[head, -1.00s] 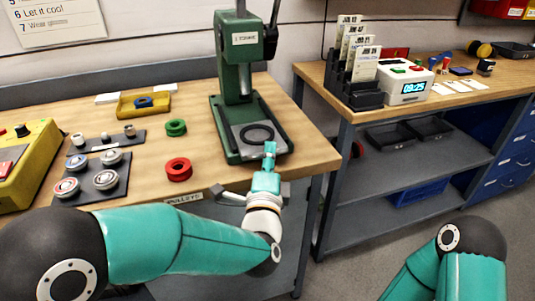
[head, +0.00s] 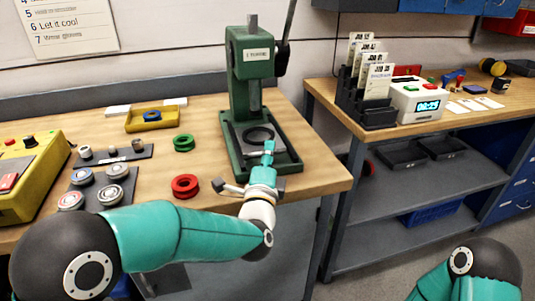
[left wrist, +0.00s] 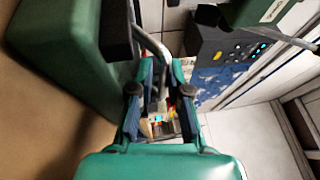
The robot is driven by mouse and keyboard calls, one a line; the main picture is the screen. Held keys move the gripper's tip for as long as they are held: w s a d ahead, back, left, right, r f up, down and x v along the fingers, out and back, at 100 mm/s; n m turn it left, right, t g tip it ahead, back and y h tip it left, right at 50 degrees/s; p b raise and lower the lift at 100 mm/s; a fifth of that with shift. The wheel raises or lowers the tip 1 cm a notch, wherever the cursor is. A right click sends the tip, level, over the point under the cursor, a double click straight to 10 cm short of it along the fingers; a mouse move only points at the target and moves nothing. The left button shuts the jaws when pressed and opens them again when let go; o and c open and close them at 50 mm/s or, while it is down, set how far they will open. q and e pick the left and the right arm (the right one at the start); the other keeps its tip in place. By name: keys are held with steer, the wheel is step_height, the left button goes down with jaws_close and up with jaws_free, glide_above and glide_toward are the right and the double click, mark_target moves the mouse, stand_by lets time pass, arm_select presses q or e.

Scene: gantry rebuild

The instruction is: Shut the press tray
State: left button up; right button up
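The green press (head: 251,70) stands on the wooden bench. Its grey press tray (head: 240,131) lies low in the press base, with a dark ring (head: 259,134) on it. My left gripper (head: 269,147) is at the tray's front edge, pointing in toward the press column. In the left wrist view its two fingers (left wrist: 161,80) are apart, with a curved silver bar (left wrist: 155,48) between or just beyond them. Whether they touch the bar is hard to tell. The tray's front edge is partly hidden by the gripper. My right arm shows at the lower right; its gripper is out of view.
A red ring (head: 185,186) and a green ring (head: 184,142) lie left of the press. A yellow tray (head: 151,118) and several bearings on a dark plate are farther left. A second bench with a card rack (head: 371,100) and a white clock box (head: 417,101) stands at right.

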arm_select(q)
steer(key=shift+s, duration=0.1)
stand_by(0.3)
steer(key=s+a+f, duration=0.1)
steer(key=s+f, duration=0.1)
steer(key=s, duration=0.9)
steer(key=shift+s, duration=0.25)
steer(key=shift+c, duration=0.2)
